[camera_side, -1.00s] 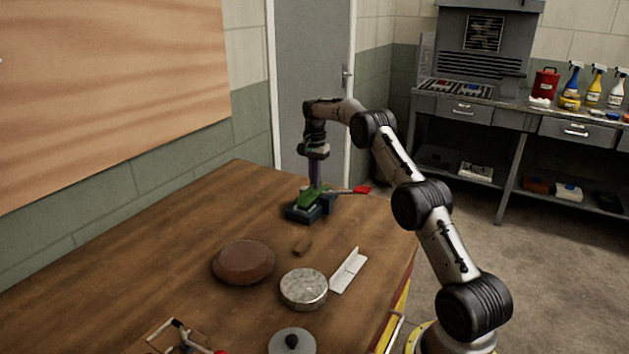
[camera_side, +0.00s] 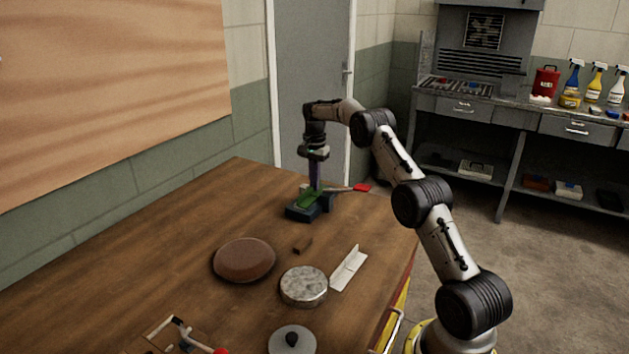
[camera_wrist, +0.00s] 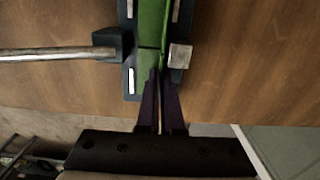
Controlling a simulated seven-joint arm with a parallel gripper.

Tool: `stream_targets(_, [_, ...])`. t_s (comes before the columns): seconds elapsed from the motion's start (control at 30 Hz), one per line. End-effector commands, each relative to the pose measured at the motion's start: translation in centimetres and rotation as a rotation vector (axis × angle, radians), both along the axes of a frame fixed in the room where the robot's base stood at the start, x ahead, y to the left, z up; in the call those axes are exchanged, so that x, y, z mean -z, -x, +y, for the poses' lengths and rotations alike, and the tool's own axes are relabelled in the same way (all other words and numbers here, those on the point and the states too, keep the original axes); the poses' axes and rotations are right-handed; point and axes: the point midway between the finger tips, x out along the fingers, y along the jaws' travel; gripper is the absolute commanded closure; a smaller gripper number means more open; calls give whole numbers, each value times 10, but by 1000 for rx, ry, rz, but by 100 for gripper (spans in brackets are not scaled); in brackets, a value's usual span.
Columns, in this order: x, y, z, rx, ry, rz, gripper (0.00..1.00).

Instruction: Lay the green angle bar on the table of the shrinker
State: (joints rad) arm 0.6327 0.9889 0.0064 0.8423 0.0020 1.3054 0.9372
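The green angle bar (camera_side: 309,197) is on top of the dark shrinker (camera_side: 300,214) at the table's far end. In the wrist view the bar (camera_wrist: 151,28) runs lengthwise along the shrinker (camera_wrist: 128,82), between its raised parts. My gripper (camera_wrist: 161,72) points down at the near end of the bar, its two dark purple fingers close together on the bar's thin upright flange. In the side view my gripper (camera_side: 316,186) reaches right down to the bar. Whether the bar's flat side fully touches the shrinker's table is too small to tell.
The shrinker's lever, with a red grip (camera_side: 362,188), sticks out to the right. A brown round pad (camera_side: 244,260), a small brown block (camera_side: 303,245), a round metal piece (camera_side: 304,287) and a pale angle piece (camera_side: 349,268) lie nearer on the table. The table's left side is clear.

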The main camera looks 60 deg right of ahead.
Motion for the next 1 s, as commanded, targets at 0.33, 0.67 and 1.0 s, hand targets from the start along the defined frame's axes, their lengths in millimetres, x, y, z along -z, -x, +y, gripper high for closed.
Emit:
stream_targets(0.33, [4, 0, 0, 0, 0, 0, 84])
stream_targets(0.67, [5, 0, 1, -1, -1, 0, 62])
stream_targets(1.0, [-33, -1, -1, 0, 3, -4, 62])
